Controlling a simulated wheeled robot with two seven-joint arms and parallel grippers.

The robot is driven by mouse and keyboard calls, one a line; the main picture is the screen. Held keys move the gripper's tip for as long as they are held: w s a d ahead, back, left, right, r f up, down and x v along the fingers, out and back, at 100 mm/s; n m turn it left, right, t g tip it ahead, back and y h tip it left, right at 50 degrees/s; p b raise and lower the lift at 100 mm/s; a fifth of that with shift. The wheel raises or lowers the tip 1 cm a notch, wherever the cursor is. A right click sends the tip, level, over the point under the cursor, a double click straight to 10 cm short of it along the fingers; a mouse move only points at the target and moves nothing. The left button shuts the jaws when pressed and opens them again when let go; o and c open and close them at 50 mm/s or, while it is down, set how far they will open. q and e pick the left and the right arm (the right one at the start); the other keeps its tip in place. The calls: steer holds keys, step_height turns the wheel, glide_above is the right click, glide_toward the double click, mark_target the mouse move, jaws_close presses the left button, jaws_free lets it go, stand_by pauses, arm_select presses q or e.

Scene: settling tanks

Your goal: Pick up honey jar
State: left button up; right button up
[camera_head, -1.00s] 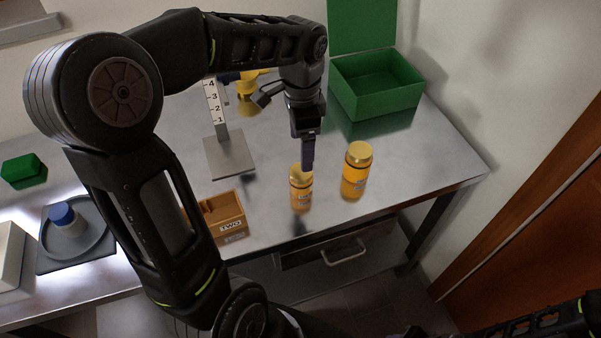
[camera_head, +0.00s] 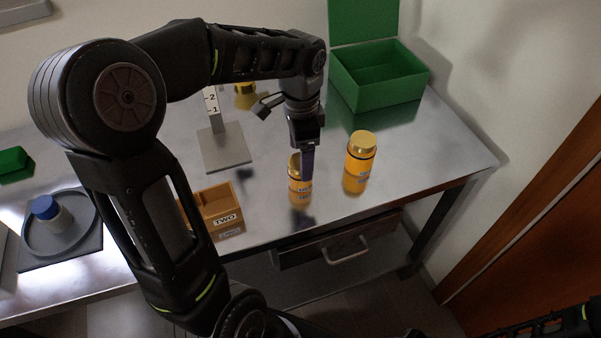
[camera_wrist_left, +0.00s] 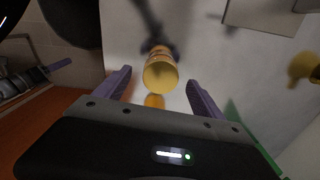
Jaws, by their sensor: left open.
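Two amber jars with gold lids stand upright on the metal table in the head view, a left one (camera_head: 294,174) and a right one (camera_head: 359,160). I cannot read which of them is the honey jar. My left gripper (camera_head: 307,165) points down at the left jar, its purple finger covering part of it. In the left wrist view the open fingers (camera_wrist_left: 163,90) have a gold-lidded jar (camera_wrist_left: 160,74) between and slightly beyond them. I cannot tell whether they touch it. A smaller yellow disc (camera_wrist_left: 154,101) shows below that lid. My right gripper is out of view.
A wooden box marked TWO (camera_head: 218,207) stands left of the jars. A marked stand (camera_head: 224,148) is behind it. An open green box (camera_head: 380,85) sits at the back right. A round dish (camera_head: 40,243) holds a blue-capped bottle (camera_head: 50,211) at far left.

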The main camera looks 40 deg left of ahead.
arm_select(q)
steer(key=shift+f, duration=0.7)
steer(key=shift+f+p, duration=0.5)
steer(key=shift+f, duration=2.15)
jaws_close()
step_height(320, 180, up, 10)
steer(key=shift+r+b, duration=0.1)
steer(key=shift+b, duration=0.25)
